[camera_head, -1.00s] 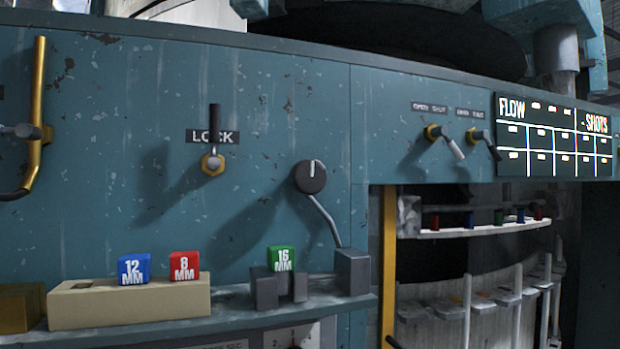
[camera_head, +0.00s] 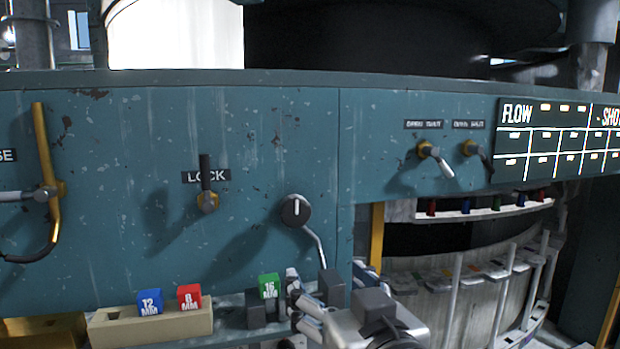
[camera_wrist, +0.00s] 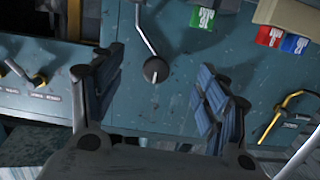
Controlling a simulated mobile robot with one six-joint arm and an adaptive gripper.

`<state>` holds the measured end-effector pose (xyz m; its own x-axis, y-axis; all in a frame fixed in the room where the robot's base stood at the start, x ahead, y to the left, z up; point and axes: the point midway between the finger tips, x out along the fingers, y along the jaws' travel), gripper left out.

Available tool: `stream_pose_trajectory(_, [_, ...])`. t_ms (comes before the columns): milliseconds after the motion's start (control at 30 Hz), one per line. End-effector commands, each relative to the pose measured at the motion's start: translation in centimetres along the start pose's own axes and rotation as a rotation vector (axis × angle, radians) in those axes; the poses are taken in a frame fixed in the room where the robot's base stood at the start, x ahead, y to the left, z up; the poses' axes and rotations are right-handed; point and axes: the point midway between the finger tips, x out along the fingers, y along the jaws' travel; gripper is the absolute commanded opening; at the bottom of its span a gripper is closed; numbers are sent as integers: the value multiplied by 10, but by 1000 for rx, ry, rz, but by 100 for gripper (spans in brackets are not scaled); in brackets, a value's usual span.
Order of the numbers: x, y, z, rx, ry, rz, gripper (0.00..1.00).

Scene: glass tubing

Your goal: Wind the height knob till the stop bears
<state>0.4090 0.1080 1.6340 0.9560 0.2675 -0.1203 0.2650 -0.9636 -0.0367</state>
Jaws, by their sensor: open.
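The round black knob (camera_head: 296,210) on the teal panel has a white mark pointing straight up, and a thin bent grey rod (camera_head: 314,243) runs from it down towards a dark block (camera_head: 331,287) on the ledge. No label names it as the height knob. My gripper (camera_head: 328,296) is low and right of the knob, in front of the ledge, apart from it. In the wrist view, which is turned over, the knob (camera_wrist: 156,70) shows between the two spread fingers (camera_wrist: 158,68), beyond them. The gripper is open and empty. Which part is the stop, I cannot tell.
A LOCK lever (camera_head: 207,184) points up, left of the knob. A green 16 MM block (camera_head: 269,286) sits on the ledge close to my gripper. A beige holder (camera_head: 150,326) carries blue and red blocks. Small valve levers (camera_head: 433,160) and a FLOW board (camera_head: 555,138) are at right.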

Motion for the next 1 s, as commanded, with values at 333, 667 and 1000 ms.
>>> stream_pose_trajectory(333, [10, -9, -53, 2, 119, -11, 68])
stream_pose_trajectory(667, [69, -10, -60, 1, 116, -11, 68])
stream_pose_trajectory(1000, [136, -10, -69, 1, 117, -11, 68])
